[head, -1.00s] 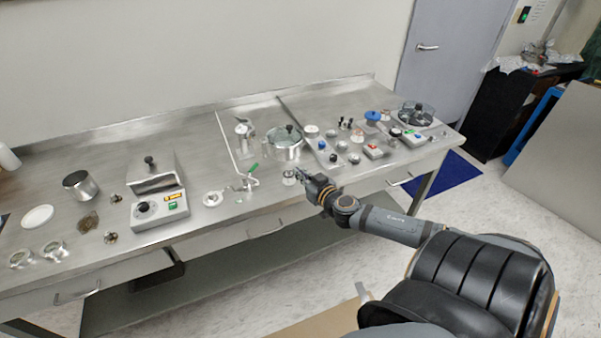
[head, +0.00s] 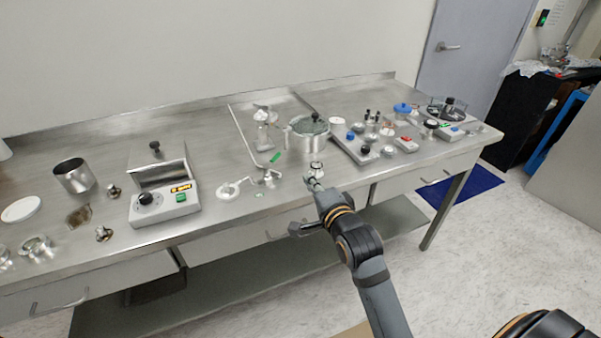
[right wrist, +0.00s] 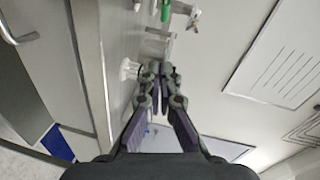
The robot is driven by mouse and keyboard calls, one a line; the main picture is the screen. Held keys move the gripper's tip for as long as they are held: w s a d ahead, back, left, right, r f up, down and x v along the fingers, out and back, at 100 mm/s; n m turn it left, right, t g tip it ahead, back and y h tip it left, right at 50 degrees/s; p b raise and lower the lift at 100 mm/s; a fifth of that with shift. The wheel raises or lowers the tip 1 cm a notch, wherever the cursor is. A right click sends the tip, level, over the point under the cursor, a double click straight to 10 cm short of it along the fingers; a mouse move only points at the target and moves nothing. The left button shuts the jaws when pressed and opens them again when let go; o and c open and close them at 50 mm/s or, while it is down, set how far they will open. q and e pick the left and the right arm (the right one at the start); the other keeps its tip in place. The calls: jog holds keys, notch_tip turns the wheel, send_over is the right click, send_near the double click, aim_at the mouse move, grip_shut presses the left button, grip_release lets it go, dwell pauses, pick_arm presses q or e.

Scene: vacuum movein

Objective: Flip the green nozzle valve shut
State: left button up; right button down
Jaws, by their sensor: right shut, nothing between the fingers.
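The green valve handle (head: 276,157) sits above a small metal nozzle fitting (head: 270,179) near the front middle of the steel table. In the right wrist view the green handle (right wrist: 166,11) shows at the top edge, partly cut off. My right gripper (head: 313,181) is at the table's front edge, to the right of the nozzle and apart from it. In the right wrist view my right gripper (right wrist: 160,70) has its fingertips together with nothing between them, below the green handle in the picture. My left gripper is not in view.
A lidded metal pot (head: 308,140) stands just behind my right gripper. A small metal-and-white fitting (head: 316,168) is beside the fingertips. A boxy device (head: 160,205) stands to the left, a panel with knobs (head: 358,150) to the right.

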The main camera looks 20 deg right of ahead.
aim_at(273, 162)
jog(key=w, duration=0.8)
jog(key=shift+w+f, duration=0.35)
jog(key=shift+f, duration=0.05)
jog(key=w+a, duration=0.2)
jog(key=w, duration=0.1)
jog(key=shift+f, duration=0.35)
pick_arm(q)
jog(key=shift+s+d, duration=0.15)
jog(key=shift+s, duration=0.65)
pick_arm(e)
jog(key=shift+w+a+f, duration=0.15)
jog(key=shift+w+a, duration=0.2)
jog(key=shift+w, duration=0.05)
